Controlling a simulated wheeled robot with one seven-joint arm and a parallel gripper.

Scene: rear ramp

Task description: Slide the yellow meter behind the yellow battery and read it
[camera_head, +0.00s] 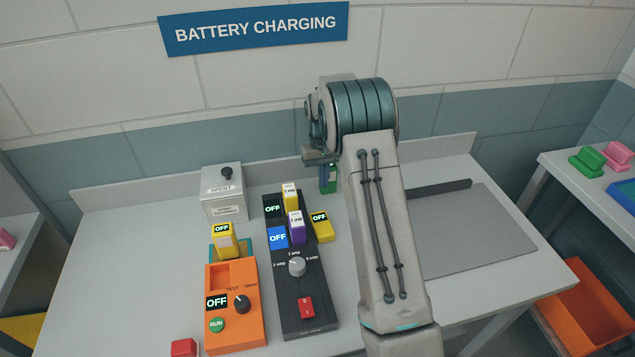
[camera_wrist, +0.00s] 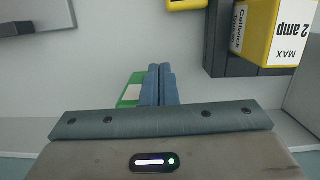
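A yellow battery marked max 2 amp stands in the black charger's far slot, seen in the head view (camera_head: 290,198) and at the upper right of the wrist view (camera_wrist: 268,30). The yellow meter (camera_head: 322,228), its display reading OFF, lies against the charger's right side, nearer the front than that battery. Its edge shows at the top of the wrist view (camera_wrist: 187,4). My gripper (camera_wrist: 160,72) is behind and right of the battery, its blue-grey fingers close together with nothing visible between them. The arm partly hides it in the head view.
A green block with a pale label (camera_wrist: 130,92) is beside my fingers. A purple battery (camera_head: 297,230) stands in the charger (camera_head: 310,322), with a blue meter (camera_head: 278,238) at left. A grey mat (camera_head: 455,240) lies right.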

